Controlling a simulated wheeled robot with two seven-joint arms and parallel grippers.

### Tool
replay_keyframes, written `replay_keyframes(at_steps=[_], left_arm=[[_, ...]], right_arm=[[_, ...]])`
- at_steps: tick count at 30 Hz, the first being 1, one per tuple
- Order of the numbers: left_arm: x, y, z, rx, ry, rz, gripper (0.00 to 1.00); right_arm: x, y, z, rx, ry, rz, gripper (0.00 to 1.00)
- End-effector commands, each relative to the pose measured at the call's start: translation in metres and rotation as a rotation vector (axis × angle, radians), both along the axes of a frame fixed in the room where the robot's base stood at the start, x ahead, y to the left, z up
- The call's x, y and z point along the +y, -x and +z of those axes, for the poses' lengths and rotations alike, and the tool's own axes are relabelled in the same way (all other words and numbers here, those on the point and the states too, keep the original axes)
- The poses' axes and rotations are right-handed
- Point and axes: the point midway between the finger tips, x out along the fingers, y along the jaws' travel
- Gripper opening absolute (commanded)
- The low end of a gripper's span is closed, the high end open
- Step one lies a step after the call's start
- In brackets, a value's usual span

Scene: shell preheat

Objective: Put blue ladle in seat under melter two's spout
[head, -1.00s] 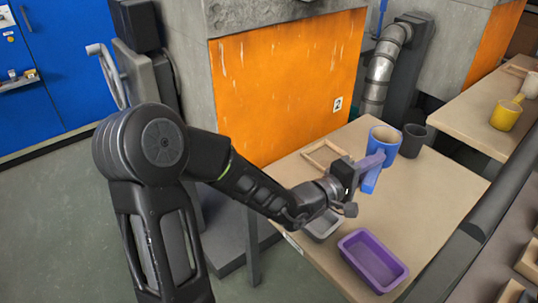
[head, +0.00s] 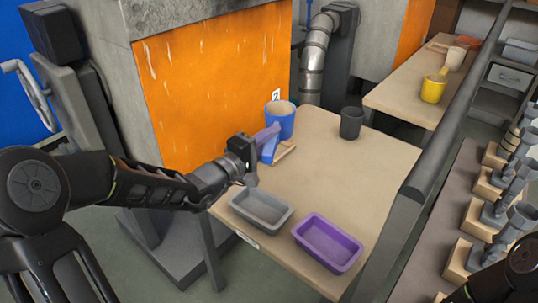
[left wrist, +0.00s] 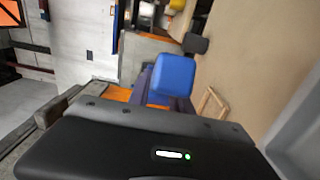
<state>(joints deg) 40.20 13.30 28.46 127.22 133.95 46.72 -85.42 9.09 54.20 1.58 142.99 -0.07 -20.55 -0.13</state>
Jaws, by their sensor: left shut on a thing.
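The blue ladle (head: 281,120) shows in the head view in front of melter two's orange panel (head: 215,95), its cup roughly upright. My left gripper (head: 264,141) is shut on its handle. The blue end of the handle (left wrist: 175,75) also shows in the left wrist view; the cup is not clearly visible there. The wooden frame seat (head: 286,153) lies on the table, partly hidden behind the handle and gripper. In the left wrist view the seat (left wrist: 211,104) is right of the handle. The cup appears above and behind the seat, not in it. The spout is not clearly visible.
A dark grey cup (head: 351,123) stands to the right on the table (head: 340,185). A grey tray (head: 262,208) and a purple tray (head: 328,243) sit near the front edge. A dark rail (head: 425,165) borders the right side. A yellow ladle (head: 433,90) is on the farther table.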

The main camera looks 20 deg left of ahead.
Motion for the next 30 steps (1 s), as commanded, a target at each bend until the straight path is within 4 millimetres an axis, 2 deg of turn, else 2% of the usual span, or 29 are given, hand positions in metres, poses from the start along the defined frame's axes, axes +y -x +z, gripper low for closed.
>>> replay_keyframes(at_steps=[1, 6, 12, 23, 26, 30], left_arm=[[0.007, -0.013, -0.009, -0.010, -0.004, -0.021, 0.00], [0.033, -0.053, -0.024, -0.006, -0.002, -0.095, 0.00], [0.063, -0.079, -0.034, -0.003, 0.000, -0.118, 0.00], [0.067, -0.082, -0.033, -0.003, 0.001, -0.119, 0.00], [0.067, -0.082, -0.041, -0.001, 0.001, -0.119, 0.00], [0.068, -0.082, -0.065, 0.001, 0.005, -0.117, 0.00]], right_arm=[[0.000, 0.000, -0.019, 0.000, 0.000, -0.001, 0.36], [0.000, 0.000, -0.052, 0.001, 0.000, -0.003, 0.36], [0.000, 0.000, -0.070, 0.002, 0.000, -0.005, 0.36], [0.000, 0.000, -0.069, 0.002, 0.000, -0.005, 0.36], [0.000, 0.000, -0.071, 0.001, 0.000, -0.005, 0.36], [-0.001, -0.001, -0.076, 0.000, 0.002, -0.007, 0.36]])
